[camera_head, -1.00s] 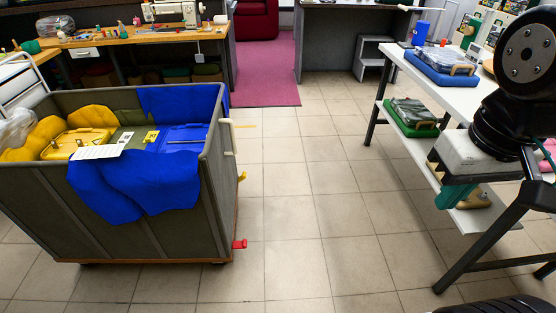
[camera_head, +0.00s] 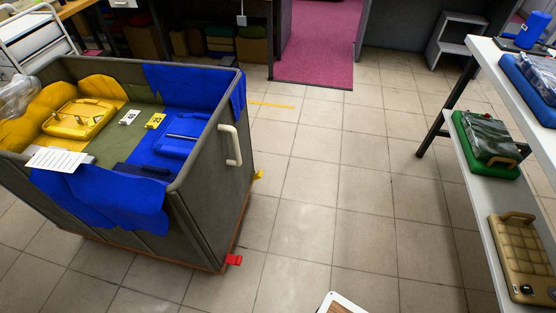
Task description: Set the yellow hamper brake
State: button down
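The hamper (camera_head: 215,185) is a large grey bin with a brown base, standing at the left. A cream handle (camera_head: 230,146) is on its right end. Two small pedals stick out low at that end: a yellow one (camera_head: 258,175) at the far corner and a red one (camera_head: 233,260) at the near corner. I cannot tell whether either pedal is pressed. Yellow bagged goods (camera_head: 80,118) and blue ones (camera_head: 180,143) lie inside. Blue cloth (camera_head: 110,197) hangs over the near rim. My gripper is not in view.
A white shelf table (camera_head: 463,165) stands at the right, holding a green bundle (camera_head: 489,138) and a tan one (camera_head: 521,258). Tiled floor (camera_head: 350,200) is clear between it and the hamper. A white-topped object (camera_head: 340,304) shows at the bottom edge; I cannot tell what it is.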

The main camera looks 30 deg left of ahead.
aim_at(259, 175)
jog(key=u, duration=0.15)
jog(key=i, duration=0.75)
jog(key=u, duration=1)
jog(key=i, duration=0.75)
jog(key=u, duration=0.75)
